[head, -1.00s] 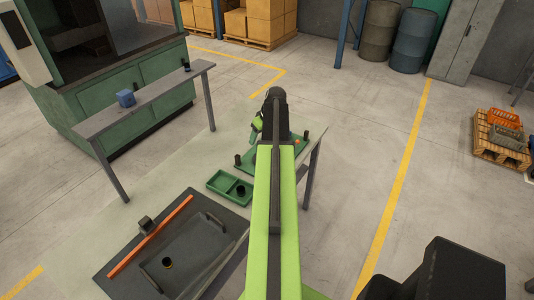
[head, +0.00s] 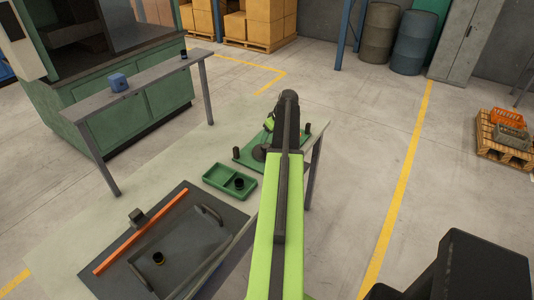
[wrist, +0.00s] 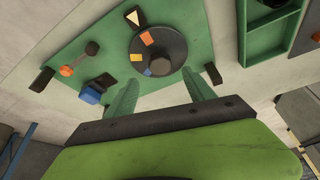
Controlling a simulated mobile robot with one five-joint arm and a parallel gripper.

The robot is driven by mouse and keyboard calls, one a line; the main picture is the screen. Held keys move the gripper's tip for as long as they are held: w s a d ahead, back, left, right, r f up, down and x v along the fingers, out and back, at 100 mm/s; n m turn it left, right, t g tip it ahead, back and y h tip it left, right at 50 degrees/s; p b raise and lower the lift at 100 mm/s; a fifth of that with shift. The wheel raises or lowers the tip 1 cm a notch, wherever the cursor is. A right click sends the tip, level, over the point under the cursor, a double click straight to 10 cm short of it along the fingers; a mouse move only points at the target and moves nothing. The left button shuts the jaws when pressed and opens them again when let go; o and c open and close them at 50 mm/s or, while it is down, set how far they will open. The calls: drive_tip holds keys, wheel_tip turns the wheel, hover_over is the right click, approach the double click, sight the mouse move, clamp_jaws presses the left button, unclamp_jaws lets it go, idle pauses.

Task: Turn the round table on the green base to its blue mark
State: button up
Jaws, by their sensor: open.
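The round table (wrist: 172,42) is a dark disc on the green base (wrist: 75,50). In the wrist view it carries an orange mark, a yellow mark and an upright dark peg (wrist: 160,65). In the head view the disc (head: 259,153) shows partly; my arm hides the rest.
On the base are a blue block (wrist: 91,95), a small lever with an orange knob (wrist: 66,71), and dark corner posts (wrist: 42,79). A green tray (head: 213,178) holding a black cup is beside the base. A dark tray (head: 190,255) is nearer me.

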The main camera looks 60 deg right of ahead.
sight(266, 146)
drive_tip(key=b+x, duration=0.5)
drive_tip(key=x, duration=0.2)
drive_tip(key=shift+f, duration=0.1)
